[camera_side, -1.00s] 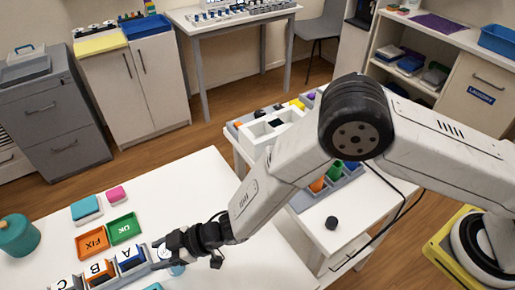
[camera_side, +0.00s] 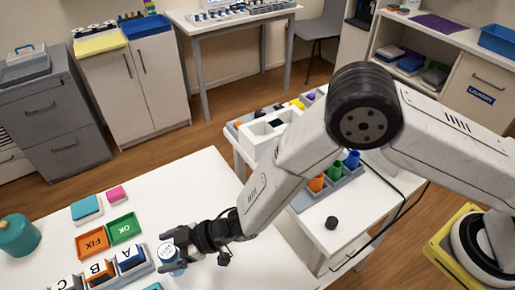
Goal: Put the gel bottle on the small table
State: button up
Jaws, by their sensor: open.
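A round container with a white lettered top and a light-blue body (camera_side: 167,252) stands on the large white table (camera_side: 190,190), right of the lettered bins. It may be the gel bottle; its label is too small to read. My gripper (camera_side: 176,250) is open close at its right side, with its fingers pointing left. The fingers partly hide the container, and I cannot tell whether they touch it. A smaller white table (camera_side: 338,238) stands to the right, behind my arm. It bears a grey tray of orange, green and blue pieces and a small black object (camera_side: 331,222).
Lettered bins (camera_side: 100,271), an orange FIX tray (camera_side: 91,243), a green OK tray (camera_side: 124,228) and a teal jar (camera_side: 18,236) are at the left. A white compartment box (camera_side: 262,138) stands on the smaller table. The large table's middle is clear.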

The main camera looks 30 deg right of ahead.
jog(key=v, duration=1)
jog(key=shift+o, duration=0.3)
dwell(0.4)
jog(key=shift+d+f+x, duration=0.1)
jog(key=shift+f+x, duration=0.1)
jog(key=shift+x, duration=1.55)
jog(key=shift+d+f+x, duration=0.1)
jog(key=shift+f+x, duration=0.1)
jog(key=shift+x, duration=1.6)
jog(key=shift+w+a, duration=0.1)
jog(key=shift+r+x, duration=0.15)
jog(key=shift+x, duration=1.1)
jog(key=shift+r+x, duration=0.1)
jog(key=shift+x, duration=1.15)
jog(key=shift+a, duration=0.15)
grip_shut()
